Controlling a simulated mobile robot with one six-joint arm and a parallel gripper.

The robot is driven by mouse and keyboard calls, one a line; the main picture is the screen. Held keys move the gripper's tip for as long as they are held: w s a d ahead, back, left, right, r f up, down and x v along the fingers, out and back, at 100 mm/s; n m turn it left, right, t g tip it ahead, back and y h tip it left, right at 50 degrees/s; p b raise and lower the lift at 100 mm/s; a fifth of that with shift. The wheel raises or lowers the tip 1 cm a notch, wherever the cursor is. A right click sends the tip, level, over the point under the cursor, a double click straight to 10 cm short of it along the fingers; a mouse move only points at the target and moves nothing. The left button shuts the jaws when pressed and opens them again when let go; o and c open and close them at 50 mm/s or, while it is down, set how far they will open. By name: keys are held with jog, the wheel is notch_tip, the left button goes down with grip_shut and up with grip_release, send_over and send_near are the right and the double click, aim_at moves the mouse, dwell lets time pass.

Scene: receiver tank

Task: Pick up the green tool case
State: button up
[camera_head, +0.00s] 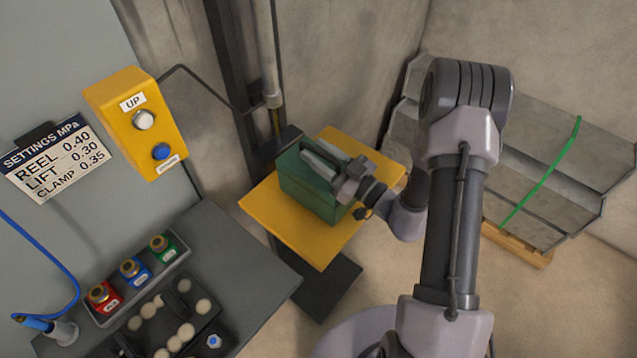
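The green tool case (303,187) sits on a yellow platform (276,221) in the middle of the head view. It has a grey handle or lid part on top. My gripper (338,172) is at the top of the case, at its right side, over the grey part. The fingers overlap the case in this view. They are small and partly hidden by the wrist, so I cannot tell whether they are open or closed around the handle.
A grey bench (235,262) holds coloured fittings in a tray. A dark column (236,60) stands behind the platform. Strapped grey panels (560,170) lie on a pallet at the right.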

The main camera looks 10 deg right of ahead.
grip_shut()
dwell(1.4)
